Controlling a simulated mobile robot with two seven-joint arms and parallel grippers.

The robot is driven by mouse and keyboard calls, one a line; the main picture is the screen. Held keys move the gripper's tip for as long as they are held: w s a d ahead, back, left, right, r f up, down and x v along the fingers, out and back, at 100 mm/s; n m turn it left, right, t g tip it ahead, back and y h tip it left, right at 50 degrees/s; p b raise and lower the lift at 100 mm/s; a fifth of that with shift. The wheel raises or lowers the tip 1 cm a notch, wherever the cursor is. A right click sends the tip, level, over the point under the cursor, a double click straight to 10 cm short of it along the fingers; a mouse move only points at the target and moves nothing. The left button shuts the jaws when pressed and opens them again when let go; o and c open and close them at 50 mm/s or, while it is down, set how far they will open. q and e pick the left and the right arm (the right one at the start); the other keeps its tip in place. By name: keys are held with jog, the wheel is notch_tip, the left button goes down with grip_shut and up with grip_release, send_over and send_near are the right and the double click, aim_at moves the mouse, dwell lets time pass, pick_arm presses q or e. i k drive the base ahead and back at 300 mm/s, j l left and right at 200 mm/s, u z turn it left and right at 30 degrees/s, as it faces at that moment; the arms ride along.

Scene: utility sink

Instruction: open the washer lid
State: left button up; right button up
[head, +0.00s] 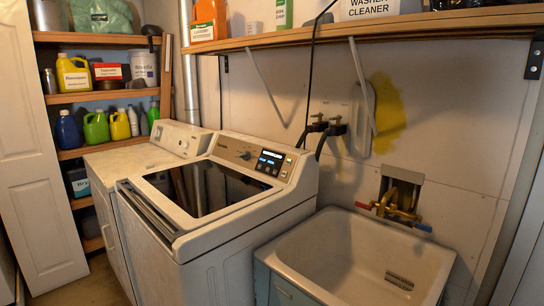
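The washer (225,246) is a white top-loader in the middle of the head view, with a control panel (258,158) and lit display at its back. Its lid (205,187) has a dark glassy window with a pale frame and lies flat, closed over the top. A dark slatted strip (148,212) runs along the washer's left front edge. Neither of my grippers shows in the head view.
A utility sink (350,258) stands close on the washer's right. A second white appliance (130,160) stands on its left. A wall shelf (370,28) with bottles and boxes hangs above. Shelves of jugs (100,97) and a white door (35,160) are at left.

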aim_at(206, 189)
jog(key=u, duration=1.95)
jog(key=i+l+u, duration=0.1)
jog(key=l+u, duration=0.15)
jog(key=i+l+u, duration=0.1)
jog(key=l+u, duration=0.15)
